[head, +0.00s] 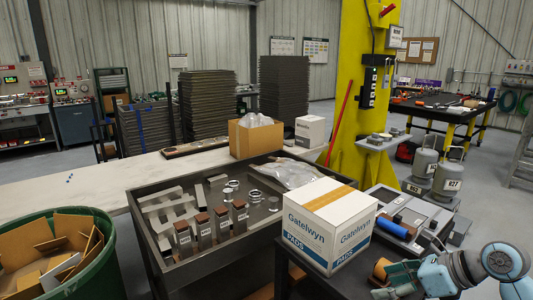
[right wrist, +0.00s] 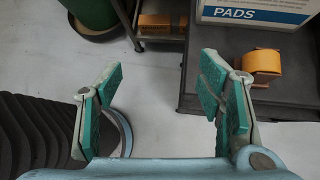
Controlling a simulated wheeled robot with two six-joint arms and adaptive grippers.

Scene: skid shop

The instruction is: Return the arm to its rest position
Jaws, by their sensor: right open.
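My right gripper (head: 388,284) is at the lower right of the head view, beside the small dark table at the right. Its teal fingers also show in the right wrist view (right wrist: 162,78). They are wide apart with nothing between them, only grey floor below. My right arm comes in from the right edge, with a light blue joint. My left gripper and left arm are not in view.
A Gatelwyn pads carton (head: 322,225) and an orange tape roll (right wrist: 262,62) sit on the dark table (right wrist: 215,98) close to the gripper. A grey tray of metal parts (head: 270,226) is left of it. A green bin (head: 103,262) stands at the far left.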

